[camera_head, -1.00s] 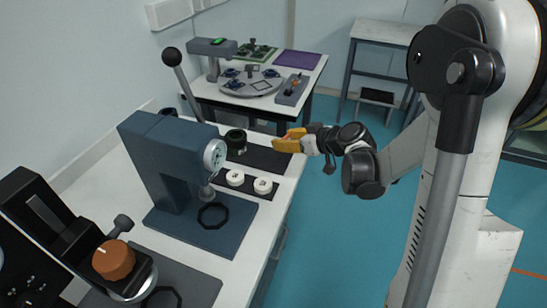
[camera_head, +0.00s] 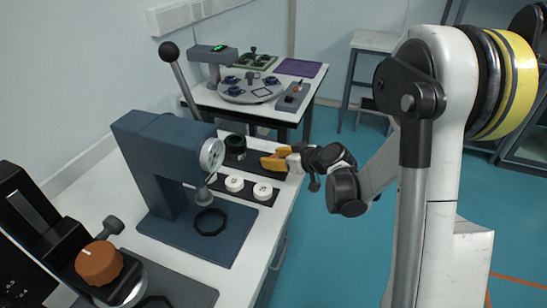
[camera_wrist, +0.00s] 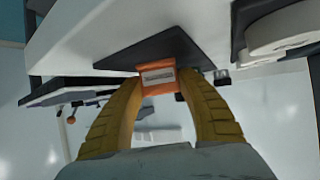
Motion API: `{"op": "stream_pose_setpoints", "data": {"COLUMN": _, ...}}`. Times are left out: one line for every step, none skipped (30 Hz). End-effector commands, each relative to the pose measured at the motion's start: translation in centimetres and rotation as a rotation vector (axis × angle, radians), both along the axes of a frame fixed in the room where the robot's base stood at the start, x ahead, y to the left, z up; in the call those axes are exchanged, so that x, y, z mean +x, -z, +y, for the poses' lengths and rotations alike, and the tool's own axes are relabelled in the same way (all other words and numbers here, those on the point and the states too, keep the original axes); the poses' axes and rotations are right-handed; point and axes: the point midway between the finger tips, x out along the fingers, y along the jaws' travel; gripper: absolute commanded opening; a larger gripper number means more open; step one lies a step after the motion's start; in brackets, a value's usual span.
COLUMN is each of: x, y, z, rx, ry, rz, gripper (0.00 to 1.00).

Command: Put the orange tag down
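The orange tag (camera_wrist: 157,77) shows in the wrist view between the tips of my gripper's yellow fingers (camera_wrist: 158,84). It has a pale label on its face, and both fingertips touch its sides. In the head view my gripper (camera_head: 272,161) is over the right end of the dark mat (camera_head: 258,156) on the near white table. The tag is hard to make out there behind the fingers. In the wrist view the dark mat (camera_wrist: 150,47) lies just beyond the tag. I cannot tell whether the tag touches it.
Two white discs (camera_head: 263,191) (camera_head: 234,183) sit on a dark strip close in front of my gripper. A black cylinder (camera_head: 235,147) stands left of it. A blue press with a dial (camera_head: 212,153) stands nearer. A second table (camera_head: 238,108) with equipment is behind.

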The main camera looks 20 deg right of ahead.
Motion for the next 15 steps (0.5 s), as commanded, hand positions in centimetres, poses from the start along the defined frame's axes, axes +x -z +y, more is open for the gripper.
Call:
{"op": "stream_pose_setpoints", "data": {"x": 0.0, "y": 0.0, "z": 0.0, "rx": 0.0, "ry": 0.0, "rz": 0.0, "gripper": 0.58}}
{"op": "stream_pose_setpoints", "data": {"x": 0.0, "y": 0.0, "z": 0.0, "rx": 0.0, "ry": 0.0, "rz": 0.0, "gripper": 0.64}}
{"op": "stream_pose_setpoints", "data": {"x": 0.0, "y": 0.0, "z": 0.0, "rx": 0.0, "ry": 0.0, "rz": 0.0, "gripper": 0.64}}
{"op": "stream_pose_setpoints", "data": {"x": 0.0, "y": 0.0, "z": 0.0, "rx": 0.0, "ry": 0.0, "rz": 0.0, "gripper": 0.64}}
{"op": "stream_pose_setpoints", "data": {"x": 0.0, "y": 0.0, "z": 0.0, "rx": 0.0, "ry": 0.0, "rz": 0.0, "gripper": 0.64}}
{"op": "stream_pose_setpoints", "data": {"x": 0.0, "y": 0.0, "z": 0.0, "rx": 0.0, "ry": 0.0, "rz": 0.0, "gripper": 0.64}}
{"op": "stream_pose_setpoints", "data": {"x": 0.0, "y": 0.0, "z": 0.0, "rx": 0.0, "ry": 0.0, "rz": 0.0, "gripper": 0.64}}
{"op": "stream_pose_setpoints", "data": {"x": 0.0, "y": 0.0, "z": 0.0, "rx": 0.0, "ry": 0.0, "rz": 0.0, "gripper": 0.64}}
{"op": "stream_pose_setpoints", "data": {"x": 0.0, "y": 0.0, "z": 0.0, "rx": 0.0, "ry": 0.0, "rz": 0.0, "gripper": 0.64}}
{"op": "stream_pose_setpoints", "data": {"x": 0.0, "y": 0.0, "z": 0.0, "rx": 0.0, "ry": 0.0, "rz": 0.0, "gripper": 0.64}}
{"op": "stream_pose_setpoints", "data": {"x": 0.0, "y": -0.1, "z": 0.0, "rx": 0.0, "ry": 0.0, "rz": 0.0, "gripper": 0.64}}
{"op": "stream_pose_setpoints", "data": {"x": 0.0, "y": -0.3, "z": 0.0, "rx": 0.0, "ry": 0.0, "rz": 0.0, "gripper": 0.64}}
{"op": "stream_pose_setpoints", "data": {"x": -0.1, "y": -0.5, "z": 0.0, "rx": 0.0, "ry": 0.0, "rz": 0.0, "gripper": 0.64}}
{"op": "stream_pose_setpoints", "data": {"x": -0.3, "y": -0.7, "z": -0.2, "rx": 0.0, "ry": 0.001, "rz": 0.0, "gripper": 0.64}}
{"op": "stream_pose_setpoints", "data": {"x": -0.7, "y": -1.0, "z": -0.5, "rx": 0.0, "ry": 0.002, "rz": 0.0, "gripper": 0.64}}
